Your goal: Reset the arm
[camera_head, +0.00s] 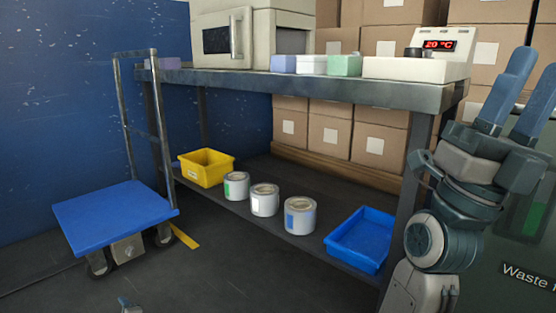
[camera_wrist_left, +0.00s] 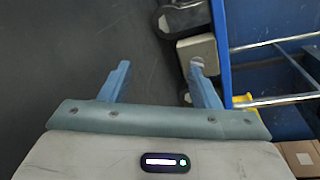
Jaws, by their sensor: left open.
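My left gripper (camera_wrist_left: 160,66) shows in the left wrist view with its two blue fingers spread wide and nothing between them, over dark floor. In the head view only a small piece of it (camera_head: 128,304) shows at the bottom edge, left of the middle. My right gripper (camera_head: 537,62) is raised at the right edge of the head view, its two blue fingers pointing up and apart, with nothing seen between them.
A blue cart (camera_head: 112,212) stands at the left, by a metal table (camera_head: 340,87) holding an oven (camera_head: 265,30) and soft-coloured boxes. Below are a yellow bin (camera_head: 206,168), three cans (camera_head: 264,200) and a blue tray (camera_head: 361,238). Cardboard boxes fill the back.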

